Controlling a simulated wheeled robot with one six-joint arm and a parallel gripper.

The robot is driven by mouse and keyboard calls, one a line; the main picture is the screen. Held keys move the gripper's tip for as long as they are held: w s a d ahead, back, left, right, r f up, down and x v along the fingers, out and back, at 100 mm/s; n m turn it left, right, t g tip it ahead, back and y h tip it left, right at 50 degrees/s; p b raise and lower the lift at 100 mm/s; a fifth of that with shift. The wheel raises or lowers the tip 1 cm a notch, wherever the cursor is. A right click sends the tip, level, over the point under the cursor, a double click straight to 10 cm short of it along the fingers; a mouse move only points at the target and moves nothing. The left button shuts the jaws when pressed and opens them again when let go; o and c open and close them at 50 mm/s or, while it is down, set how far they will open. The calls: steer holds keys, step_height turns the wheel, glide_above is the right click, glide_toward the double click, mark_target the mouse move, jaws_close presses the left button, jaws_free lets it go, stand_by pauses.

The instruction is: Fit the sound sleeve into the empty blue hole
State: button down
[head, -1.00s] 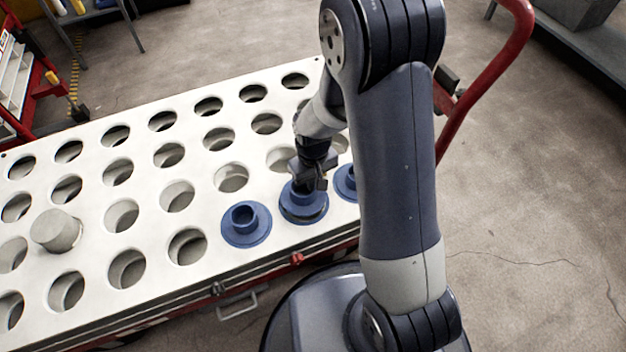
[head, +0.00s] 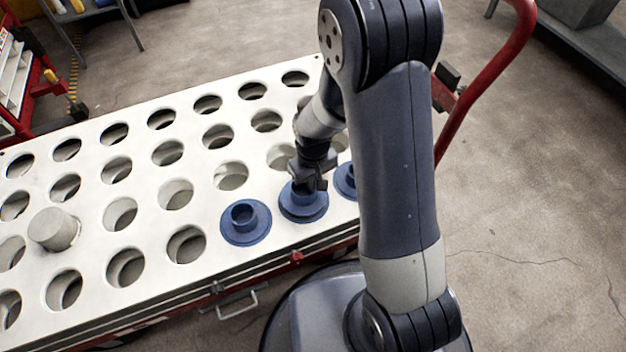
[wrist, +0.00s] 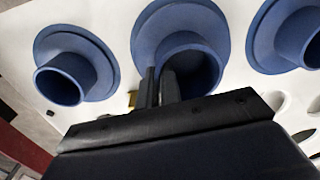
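A blue flanged sleeve (head: 290,208) is at my gripper (head: 309,184), the middle of three blue pieces along the near edge of the white plate. In the head view its flange shows over a second blue rim just below, so it sits on or slightly above a blue-ringed hole; I cannot tell which. In the wrist view the gripper's fingers (wrist: 160,88) straddle the wall of this sleeve (wrist: 205,80), one inside the bore. Another blue sleeve (head: 245,223) sits flat to the left. A third (head: 345,182) is partly hidden behind my arm.
The white plate (head: 90,218) has rows of empty round holes. A grey cylinder (head: 52,229) stands up from it at the left. A red tubular rail (head: 478,95) rises at the right. A red rack (head: 15,95) stands at the far left. Floor is open at right.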

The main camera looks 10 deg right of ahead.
steer(key=shift+f+b, duration=0.8)
steer(key=shift+f, duration=0.3)
steer(key=c, duration=1.5)
jaws_free()
steer(key=shift+c, duration=0.2)
steer(key=shift+r, duration=0.1)
step_height(320, 180, up, 11)
steer(key=p, duration=0.4)
steer(key=shift+f, duration=0.3)
steer(key=shift+f+b, duration=1.5)
steer(key=shift+f, duration=3.15)
steer(key=shift+f, duration=0.15)
